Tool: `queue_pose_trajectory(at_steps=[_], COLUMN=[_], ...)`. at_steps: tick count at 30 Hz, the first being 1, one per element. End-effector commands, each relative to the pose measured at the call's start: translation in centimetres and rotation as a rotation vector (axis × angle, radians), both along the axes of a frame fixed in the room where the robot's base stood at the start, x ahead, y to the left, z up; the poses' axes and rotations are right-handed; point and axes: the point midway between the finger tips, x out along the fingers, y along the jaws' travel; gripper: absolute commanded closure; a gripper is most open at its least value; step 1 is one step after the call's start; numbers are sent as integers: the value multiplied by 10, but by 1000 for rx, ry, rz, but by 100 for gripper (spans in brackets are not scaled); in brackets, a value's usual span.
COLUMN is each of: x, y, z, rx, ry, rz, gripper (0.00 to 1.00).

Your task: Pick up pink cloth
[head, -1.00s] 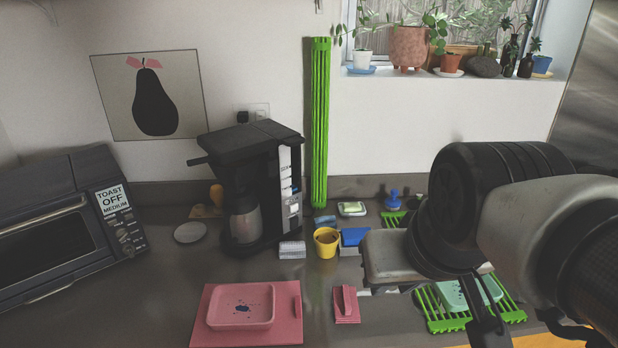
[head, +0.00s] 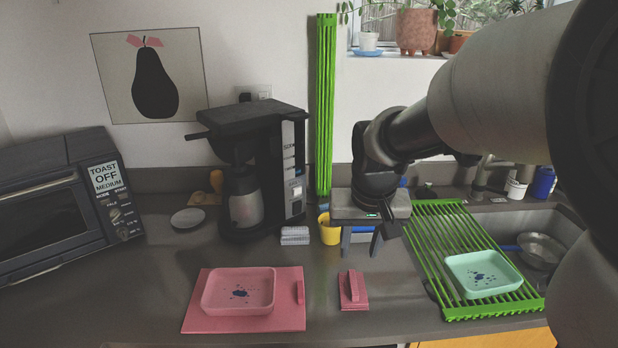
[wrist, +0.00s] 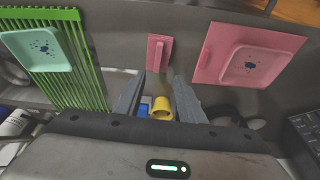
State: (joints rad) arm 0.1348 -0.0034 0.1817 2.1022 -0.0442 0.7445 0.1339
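The pink cloth (head: 353,289) lies folded on the grey counter, with a raised narrow pink strip on top. In the wrist view the cloth (wrist: 158,54) is just beyond the fingertips, near the middle. My gripper (head: 361,252) hangs above the counter behind the cloth, with its fingers pointing down. Its two fingers show apart in the wrist view (wrist: 158,78), with nothing held between them. The cloth and the fingers do not appear to touch.
A pink tray (head: 238,305) sits on a pink mat (head: 204,322) left of the cloth. A green rack (head: 440,230) holding a mint tray (head: 482,262) is at right. A yellow cup (head: 328,232) and coffee maker (head: 282,180) stand behind. Counter around the cloth is clear.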

Motion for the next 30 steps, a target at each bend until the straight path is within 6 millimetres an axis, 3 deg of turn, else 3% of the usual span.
queue_pose_trajectory(at_steps=[1, 9, 30], x=[3, 19, 43], y=[0, -2, -7], z=[-14, -68, -135], rx=[0, 0, -1], ry=[6, 5, 1], rz=[0, 2, 2], gripper=[64, 64, 64])
